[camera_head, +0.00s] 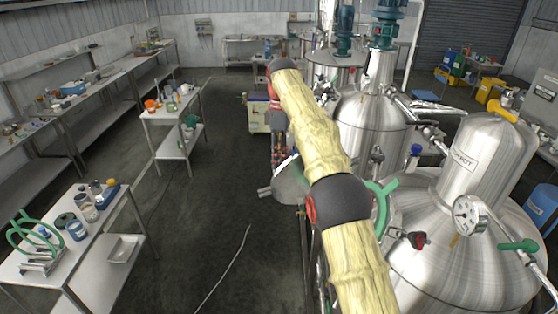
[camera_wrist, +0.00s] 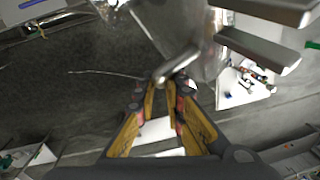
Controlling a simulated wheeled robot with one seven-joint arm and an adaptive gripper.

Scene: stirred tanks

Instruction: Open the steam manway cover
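The grey round steam manway cover (camera_head: 291,184) shows in the head view, left of the steel tanks and partly behind my arm. A short metal piece (camera_head: 265,192) sticks out at its left. In the wrist view a metal handle bar (camera_wrist: 178,66) runs from a blurred steel surface (camera_wrist: 165,25), which I take to be the cover, down to my fingertips. My gripper (camera_wrist: 161,85) has its yellow fingers drawn close together and appears shut on the bar's end.
A steel tank (camera_head: 450,250) with a gauge (camera_head: 468,215) and green-handled valves stands at the right. Another tank (camera_head: 370,125) stands behind. Dark floor (camera_head: 215,220) is open to the left, with a thin hose on it. A bench (camera_head: 75,240) stands at the lower left.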

